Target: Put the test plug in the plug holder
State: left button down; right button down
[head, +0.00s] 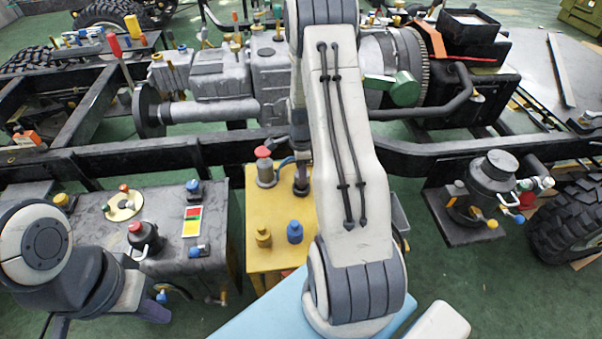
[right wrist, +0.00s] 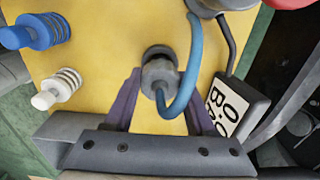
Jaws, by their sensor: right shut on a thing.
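The test plug (right wrist: 160,76) is a grey cylinder with a blue cable curving from its end. My right gripper (right wrist: 162,92) is shut on it, with purple fingers on either side. In the right wrist view a dark round fitting (right wrist: 158,52) shows just behind the plug, over the yellow surface; I cannot tell whether it is the plug holder or whether the plug sits in it. In the head view my right arm hides much of this spot. My left gripper (head: 148,305) is low at the left, and only part of its fingers shows.
A yellow-topped stand (head: 258,205) bears a red-capped grey fitting (head: 265,170), a yellow knob (head: 263,238) and a blue knob (head: 295,232). A labelled box (right wrist: 238,108) is right of the plug. A grey bench (head: 165,235) stands left. The chassis rail (head: 215,150) runs behind.

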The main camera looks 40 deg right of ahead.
jog(key=c, duration=0.7)
grip_release()
jog(key=shift+f, duration=0.15)
jog(key=o, duration=0.5)
jog(key=shift+c, duration=0.2)
